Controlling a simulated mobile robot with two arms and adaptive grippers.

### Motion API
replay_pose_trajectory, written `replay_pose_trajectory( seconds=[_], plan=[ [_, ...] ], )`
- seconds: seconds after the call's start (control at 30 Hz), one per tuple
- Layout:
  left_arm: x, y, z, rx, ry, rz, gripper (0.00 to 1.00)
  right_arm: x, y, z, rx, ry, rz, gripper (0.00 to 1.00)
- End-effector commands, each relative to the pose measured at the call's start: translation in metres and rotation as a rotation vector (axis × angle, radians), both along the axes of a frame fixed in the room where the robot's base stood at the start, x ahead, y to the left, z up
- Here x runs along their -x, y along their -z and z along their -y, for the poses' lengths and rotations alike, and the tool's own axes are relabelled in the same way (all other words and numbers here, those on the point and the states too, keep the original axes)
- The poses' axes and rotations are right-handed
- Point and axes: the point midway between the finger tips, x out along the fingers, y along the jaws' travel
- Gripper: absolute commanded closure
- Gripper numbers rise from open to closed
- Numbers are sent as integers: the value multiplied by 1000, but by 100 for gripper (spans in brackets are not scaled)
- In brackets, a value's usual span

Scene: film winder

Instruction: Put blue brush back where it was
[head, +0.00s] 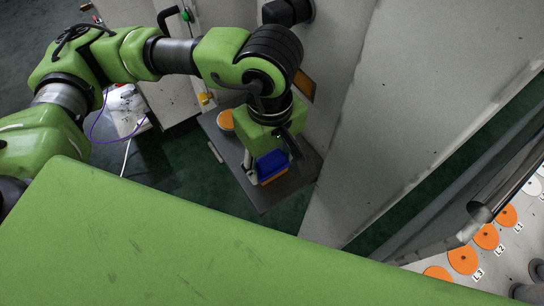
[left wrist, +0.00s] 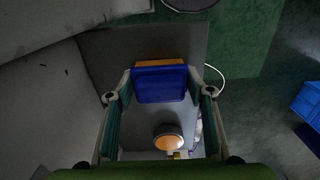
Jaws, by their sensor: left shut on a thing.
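The blue brush (head: 271,162) is a blocky blue piece with an orange part along one edge. It is between the fingers of my left gripper (head: 272,158), over the dark grey shelf (head: 262,200). In the left wrist view, the blue brush (left wrist: 160,87) spans the gap between the two fingertips of my left gripper (left wrist: 160,94), which is shut on it. Its orange edge shows on the far side. I cannot tell whether the brush touches the shelf. My right gripper is not in view.
A round orange-topped item (head: 226,120) sits on the shelf beside the gripper; it also shows in the left wrist view (left wrist: 168,142). A pale wall panel (head: 400,110) borders the shelf on the right. Orange discs (head: 463,260) lie at the lower right. Cables hang at the left.

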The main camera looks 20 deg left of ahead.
Motion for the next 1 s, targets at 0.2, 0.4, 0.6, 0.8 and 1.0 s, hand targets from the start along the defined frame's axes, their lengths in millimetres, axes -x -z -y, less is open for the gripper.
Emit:
replay_pose_trajectory(
  seconds=[0.2,0.4,0.6,0.8,1.0],
  plan=[
    [0,3,0,1,0,1,69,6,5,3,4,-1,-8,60],
    [0,1,0,0,0,0,35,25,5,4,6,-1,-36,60],
    [0,1,0,0,0,0,35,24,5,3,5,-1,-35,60],
    [-2,-9,1,3,-1,5,35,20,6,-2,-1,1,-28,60],
    [-2,-49,1,4,0,8,35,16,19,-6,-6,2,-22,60]
  ],
)
